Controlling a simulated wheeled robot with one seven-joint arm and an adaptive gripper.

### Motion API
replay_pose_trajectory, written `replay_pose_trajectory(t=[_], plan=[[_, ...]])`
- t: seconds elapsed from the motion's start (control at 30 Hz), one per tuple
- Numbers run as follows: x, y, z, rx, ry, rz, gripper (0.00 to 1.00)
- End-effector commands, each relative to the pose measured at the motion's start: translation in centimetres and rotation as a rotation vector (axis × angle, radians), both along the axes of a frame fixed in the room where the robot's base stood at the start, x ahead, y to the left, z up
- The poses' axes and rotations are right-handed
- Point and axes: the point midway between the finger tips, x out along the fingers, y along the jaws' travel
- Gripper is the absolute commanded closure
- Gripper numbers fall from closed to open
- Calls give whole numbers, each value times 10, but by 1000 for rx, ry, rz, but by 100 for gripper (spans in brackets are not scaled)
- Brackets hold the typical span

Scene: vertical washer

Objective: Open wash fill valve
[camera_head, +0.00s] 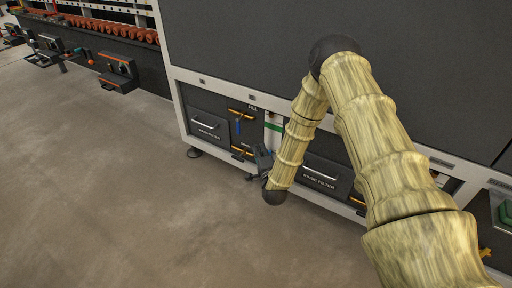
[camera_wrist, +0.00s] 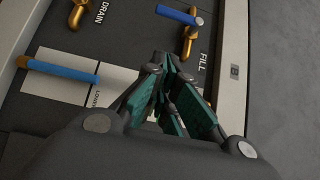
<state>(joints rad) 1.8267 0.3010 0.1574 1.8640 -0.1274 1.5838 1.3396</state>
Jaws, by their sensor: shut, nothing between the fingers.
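Beside the "FILL" label, a brass valve (camera_wrist: 190,42) with a blue handle (camera_wrist: 178,15) shows at the top of the wrist view. In the head view the blue handle (camera_head: 238,127) hangs below a brass fitting (camera_head: 240,113), left of my arm. My gripper (camera_wrist: 168,62) is shut and empty, with its fingertips below the handle in the wrist view and apart from it. In the head view my gripper (camera_head: 262,156) is in front of the lower panel, below and right of the handle. My forearm hides part of the panel.
Another brass fitting (camera_wrist: 78,14) sits by the "DRAIN" label, and a second blue lever (camera_wrist: 62,71) crosses a white plate (camera_wrist: 65,92). Filter drawers (camera_head: 207,124) flank the valves. The floor (camera_head: 110,200) at left is clear.

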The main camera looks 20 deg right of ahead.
Motion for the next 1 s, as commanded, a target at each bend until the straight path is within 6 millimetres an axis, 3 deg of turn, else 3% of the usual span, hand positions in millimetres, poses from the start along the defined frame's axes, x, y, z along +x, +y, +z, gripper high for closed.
replay_pose_trajectory(t=[0.53, 0.8, 1.0], plan=[[88, -8, -3, 0, -2, 1, 100], [111, 11, -1, -1, -1, 0, 100], [115, 14, 0, 0, 1, -1, 100]])
